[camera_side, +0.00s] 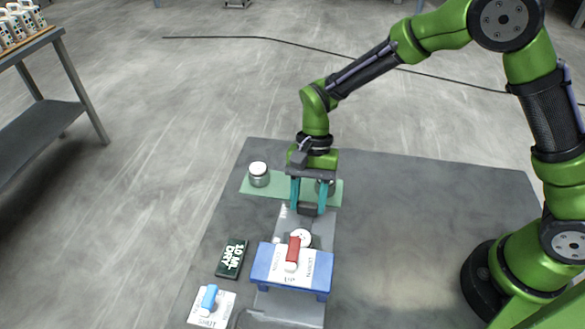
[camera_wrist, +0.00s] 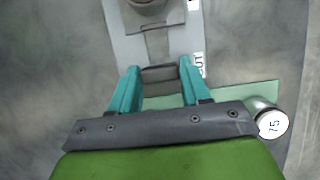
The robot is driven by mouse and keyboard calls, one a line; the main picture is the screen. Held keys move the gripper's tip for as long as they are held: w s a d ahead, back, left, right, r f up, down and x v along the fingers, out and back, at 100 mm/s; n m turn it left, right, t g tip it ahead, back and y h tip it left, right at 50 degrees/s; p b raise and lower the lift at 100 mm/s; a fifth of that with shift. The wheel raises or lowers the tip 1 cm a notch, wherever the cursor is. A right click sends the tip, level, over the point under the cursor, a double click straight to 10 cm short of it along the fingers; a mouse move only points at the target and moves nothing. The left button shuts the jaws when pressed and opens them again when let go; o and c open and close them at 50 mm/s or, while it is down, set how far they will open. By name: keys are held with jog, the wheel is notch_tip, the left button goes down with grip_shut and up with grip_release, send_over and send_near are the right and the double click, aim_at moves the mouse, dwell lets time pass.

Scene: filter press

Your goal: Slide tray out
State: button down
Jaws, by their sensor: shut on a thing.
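My gripper (camera_side: 309,205) points down at the near edge of the green mat, its teal fingers on either side of a dark handle (camera_side: 307,209). In the wrist view my gripper (camera_wrist: 157,88) is shut on this handle (camera_wrist: 160,73). The handle is at the end of the grey metal tray (camera_side: 287,221), which also shows in the wrist view (camera_wrist: 122,40). The tray runs from the handle toward the blue press (camera_side: 262,262). A round white-topped piece (camera_side: 305,236) is beside the press's red lever (camera_side: 294,249). The tray's far end is hidden under the press.
A dark block (camera_side: 231,259) marked "DIRTY" and a blue-handled switch (camera_side: 210,297) lie left of the press. The mat's right is clear.

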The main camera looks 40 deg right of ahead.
jog(key=shift+w+d, duration=0.45)
jog(key=c, duration=0.5)
grip_release()
jog(key=shift+r, duration=0.2)
jog(key=v, duration=1.6)
jog(key=shift+r, duration=0.25)
